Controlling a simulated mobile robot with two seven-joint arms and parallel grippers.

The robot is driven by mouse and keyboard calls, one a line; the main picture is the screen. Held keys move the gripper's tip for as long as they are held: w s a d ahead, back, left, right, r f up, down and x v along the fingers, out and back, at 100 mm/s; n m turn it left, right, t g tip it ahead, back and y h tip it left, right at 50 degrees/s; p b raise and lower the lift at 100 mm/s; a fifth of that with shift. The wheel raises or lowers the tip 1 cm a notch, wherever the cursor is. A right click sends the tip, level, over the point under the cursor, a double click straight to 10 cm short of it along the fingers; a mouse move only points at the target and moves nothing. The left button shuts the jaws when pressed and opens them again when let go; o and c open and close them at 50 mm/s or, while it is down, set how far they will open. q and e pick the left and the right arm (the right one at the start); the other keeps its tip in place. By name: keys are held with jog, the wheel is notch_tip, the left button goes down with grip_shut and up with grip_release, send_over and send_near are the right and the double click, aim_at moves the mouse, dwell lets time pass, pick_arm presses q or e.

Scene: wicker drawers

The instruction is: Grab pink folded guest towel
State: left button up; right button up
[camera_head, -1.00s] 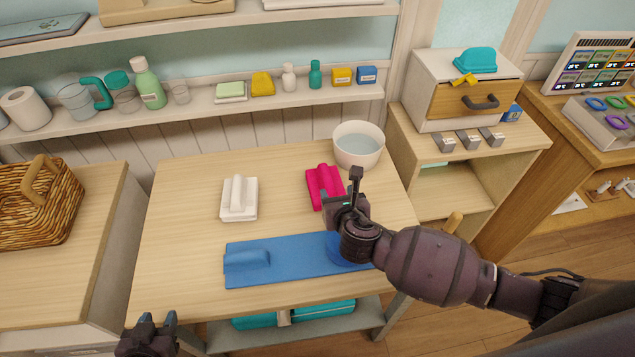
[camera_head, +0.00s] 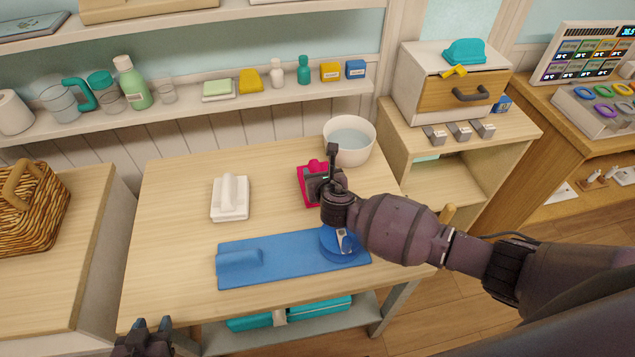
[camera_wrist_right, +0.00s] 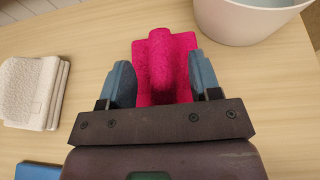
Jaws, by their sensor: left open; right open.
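The pink folded towel (camera_head: 305,185) lies on the wooden table, in front of the white bowl. It also shows in the right wrist view (camera_wrist_right: 163,62), with a raised roll along its middle. My right gripper (camera_head: 323,180) is over the towel and hides part of it in the head view. In the wrist view the open fingers of the right gripper (camera_wrist_right: 163,85) stand on either side of the towel's raised middle; I cannot tell whether they touch it. My left gripper (camera_head: 150,328) is open and empty at the bottom left, in front of the table.
A white folded towel (camera_head: 230,203) lies to the left. A blue mat (camera_head: 290,268) with a rolled end and a round blue item (camera_head: 330,245) lies in front. The white bowl (camera_head: 350,150) stands close behind the pink towel. The table's left part is clear.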

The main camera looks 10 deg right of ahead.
jog(key=shift+w+f, duration=0.15)
jog(key=shift+w, duration=0.15)
grip_shut()
dwell(0.3)
